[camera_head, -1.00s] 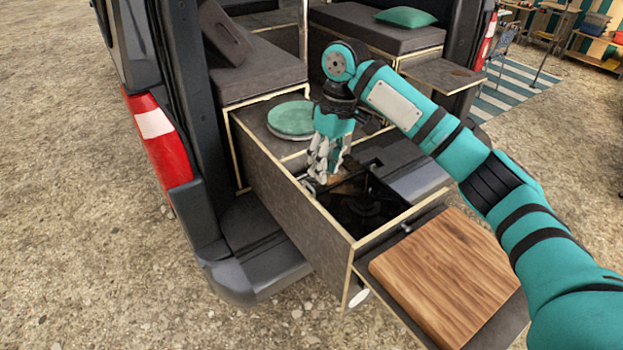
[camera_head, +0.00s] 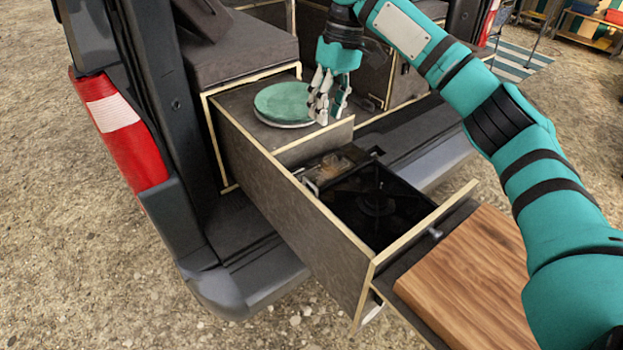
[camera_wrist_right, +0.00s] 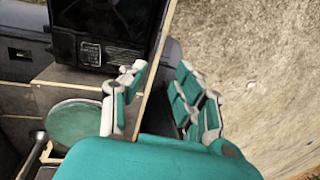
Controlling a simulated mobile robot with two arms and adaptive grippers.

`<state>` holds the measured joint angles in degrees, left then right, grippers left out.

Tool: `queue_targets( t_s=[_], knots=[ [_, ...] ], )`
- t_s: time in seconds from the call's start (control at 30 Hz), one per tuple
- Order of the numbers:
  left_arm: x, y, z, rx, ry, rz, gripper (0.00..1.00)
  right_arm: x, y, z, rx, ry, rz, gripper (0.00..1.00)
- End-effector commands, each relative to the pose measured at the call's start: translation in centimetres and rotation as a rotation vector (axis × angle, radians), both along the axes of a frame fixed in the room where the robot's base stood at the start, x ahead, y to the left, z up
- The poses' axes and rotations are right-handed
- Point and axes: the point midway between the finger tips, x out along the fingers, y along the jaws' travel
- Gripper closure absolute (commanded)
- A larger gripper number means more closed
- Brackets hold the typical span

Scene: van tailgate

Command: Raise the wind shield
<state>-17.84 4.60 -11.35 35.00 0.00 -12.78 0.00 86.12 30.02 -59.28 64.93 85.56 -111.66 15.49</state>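A black stove (camera_head: 377,203) sits inside the pulled-out drawer, and it also shows at the top of the wrist view (camera_wrist_right: 100,20). I cannot make out a raised wind shield on it; dark panels blend together there. My right gripper (camera_head: 328,108) is above the back of the drawer, behind the stove and beside a round green-topped lid (camera_head: 288,100). In the wrist view its fingers (camera_wrist_right: 162,72) are spread with nothing between them but the drawer's long wall edge, seen beyond. My left gripper is not in view.
The drawer's left wall (camera_head: 295,205) stands up along the stove. A wooden board (camera_head: 470,275) lies on a shelf in front. The van's bumper (camera_head: 235,285) and red tail light (camera_head: 120,125) are at left. Gravel ground beside the drawer is free.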

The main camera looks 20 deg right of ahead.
Motion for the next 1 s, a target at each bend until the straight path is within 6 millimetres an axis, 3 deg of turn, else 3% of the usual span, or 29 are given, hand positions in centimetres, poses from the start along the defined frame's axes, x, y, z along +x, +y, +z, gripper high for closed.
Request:
queue_targets(
  t_s=[0.17,0.4,0.7,1.0],
  knots=[
    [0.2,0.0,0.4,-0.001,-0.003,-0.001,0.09,-0.2,0.3,-2.1,-0.002,0.003,0.000,0.69],
    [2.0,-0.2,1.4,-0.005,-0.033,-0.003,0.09,-0.6,1.3,-7.1,-0.003,0.004,0.000,0.69],
    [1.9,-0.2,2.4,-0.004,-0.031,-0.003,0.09,-1.0,2.5,-13.3,-0.002,0.003,0.001,0.69],
    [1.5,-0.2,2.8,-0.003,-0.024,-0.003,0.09,-1.2,3.1,-16.5,-0.001,0.001,0.000,0.69]
  ],
)
